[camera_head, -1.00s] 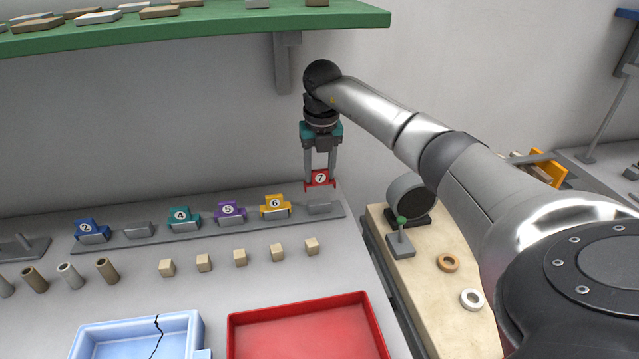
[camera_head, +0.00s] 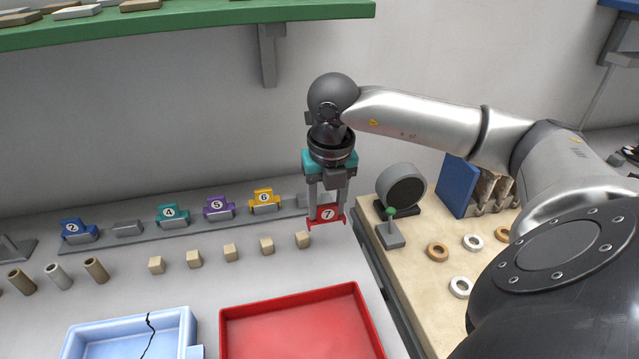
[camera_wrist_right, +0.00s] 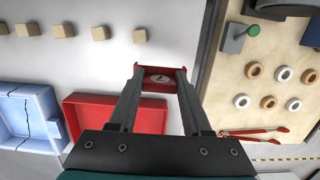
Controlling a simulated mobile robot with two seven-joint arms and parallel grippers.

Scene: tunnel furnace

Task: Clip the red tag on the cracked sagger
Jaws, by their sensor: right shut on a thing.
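My right gripper (camera_head: 327,208) is shut on the red tag (camera_head: 327,215), marked 7, and holds it above the grey bench, in front of the right end of the tag rail. The right wrist view also shows the red tag (camera_wrist_right: 160,77) between the two fingertips. The cracked sagger (camera_head: 185,330) is a light blue box at the bottom left of the head view, with a dark jagged crack down its far wall and floor. It also shows at the left of the right wrist view (camera_wrist_right: 45,100). My left gripper is not in view.
A red tray (camera_head: 300,325) stands right of the sagger. The rail (camera_head: 100,241) holds tags 2, 4, 5 and 6. Several small beige blocks (camera_head: 231,253) line up in front. A wooden board (camera_head: 420,270) with rings and a green-knobbed lever is at right. A green shelf (camera_head: 200,22) hangs above.

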